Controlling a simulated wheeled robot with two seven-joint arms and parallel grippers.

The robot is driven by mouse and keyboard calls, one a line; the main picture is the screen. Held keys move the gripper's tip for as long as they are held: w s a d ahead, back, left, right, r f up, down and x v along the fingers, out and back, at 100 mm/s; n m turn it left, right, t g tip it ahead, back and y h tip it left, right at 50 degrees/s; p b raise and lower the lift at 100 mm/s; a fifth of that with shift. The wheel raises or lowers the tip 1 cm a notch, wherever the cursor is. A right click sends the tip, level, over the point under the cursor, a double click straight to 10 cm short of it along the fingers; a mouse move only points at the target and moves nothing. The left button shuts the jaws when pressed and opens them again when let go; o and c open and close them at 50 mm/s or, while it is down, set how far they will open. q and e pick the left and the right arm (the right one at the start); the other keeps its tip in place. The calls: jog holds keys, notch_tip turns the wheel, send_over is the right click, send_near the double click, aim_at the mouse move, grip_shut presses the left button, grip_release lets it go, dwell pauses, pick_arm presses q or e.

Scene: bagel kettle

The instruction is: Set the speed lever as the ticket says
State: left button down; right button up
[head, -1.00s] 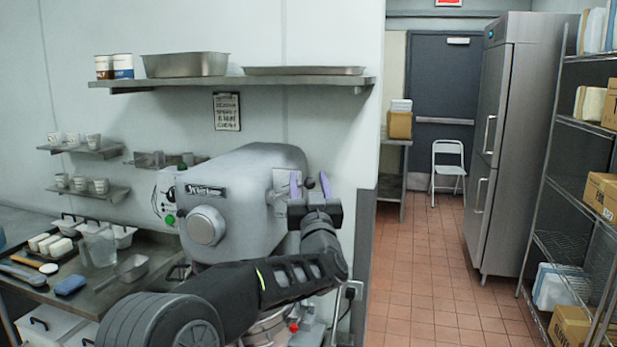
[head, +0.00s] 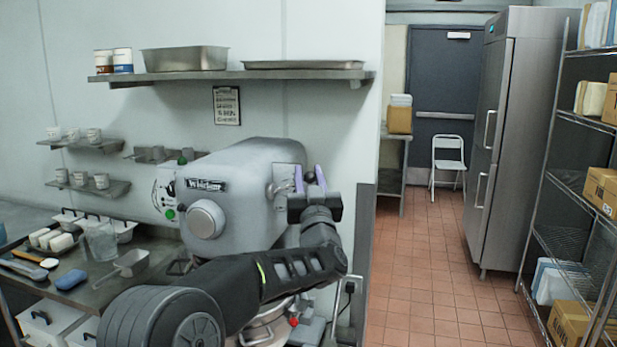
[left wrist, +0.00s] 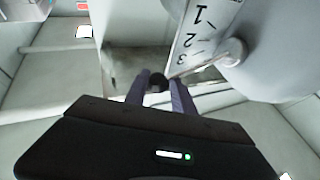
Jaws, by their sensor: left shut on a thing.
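The grey mixer (head: 245,200) stands at the counter's right end. Its speed lever is on the right side of the head. In the left wrist view, the lever's dark round knob (left wrist: 157,82) sits between the two purple fingers of my left gripper (left wrist: 160,88), which is shut on it. A pale rod runs from a round pivot (left wrist: 232,52) toward the knob, just past the 3 on the white scale (left wrist: 203,30), which shows 1, 2 and 3. The left gripper (head: 309,178) also shows in the head view. A printed sheet (head: 227,106) hangs on the wall, its text too small to read.
A steel shelf (head: 230,76) with pans and tins is above the mixer. The counter (head: 95,290) at left holds tubs, a scoop and a blue sponge. The tiled floor (head: 420,260) is clear between the wall end and the fridge (head: 495,140).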

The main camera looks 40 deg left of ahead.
pick_arm(q)
jog(key=shift+f, duration=0.25)
dwell(0.7)
jog(key=shift+f+b, duration=0.15)
jog(key=shift+b, duration=0.15)
jog(key=f+m+t+h+b, duration=0.1)
jog(key=m+b, duration=0.1)
jog(key=b, duration=0.1)
jog(key=f+m+t+h+b, duration=0.1)
jog(key=m+b, duration=0.2)
jog(key=b, duration=0.1)
jog(key=d+f+m+t+h+b, duration=0.1)
jog(key=f+m+t+b, duration=0.1)
jog(key=b, duration=0.1)
jog(key=shift+w+m, duration=0.2)
jog(key=shift+m, duration=0.1)
jog(key=c, duration=1.1)
grip_release()
jog(key=shift+a, duration=0.1)
jog(key=shift+c, duration=0.2)
jog(key=shift+o, duration=0.3)
jog(key=shift+r, duration=0.15)
